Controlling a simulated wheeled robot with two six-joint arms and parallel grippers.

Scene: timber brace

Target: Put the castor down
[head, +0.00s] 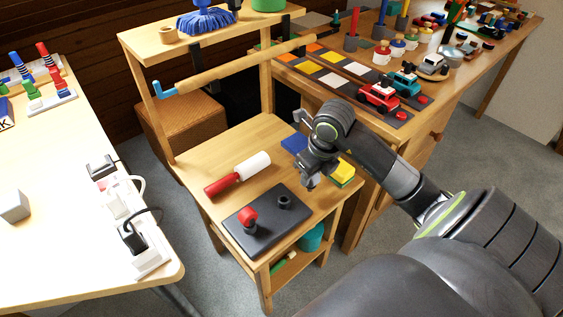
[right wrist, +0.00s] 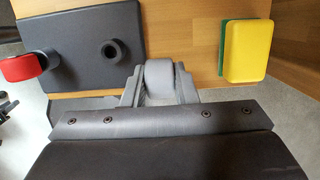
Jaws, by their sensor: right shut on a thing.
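My right gripper (head: 306,178) hangs over the right part of a small wooden bench (head: 262,133). In the right wrist view its fingers (right wrist: 158,86) are shut on a grey, rounded, wheel-like piece, which I take for the castor (right wrist: 159,74). In the head view I cannot make the castor out apart from the gripper. A dark grey plate (head: 243,237) lies at the bench's front, left of the gripper. On it are a red wheel-like part (head: 247,216) and a short dark hollow post (head: 284,201). My left gripper is not in view.
A yellow-and-green sponge (head: 342,173) lies close right of the gripper, and a blue block (head: 294,143) behind it. A red-and-white roller (head: 238,173) lies behind the plate. A rail (head: 235,65) spans the bench's back. Little bare wood shows beside the castor.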

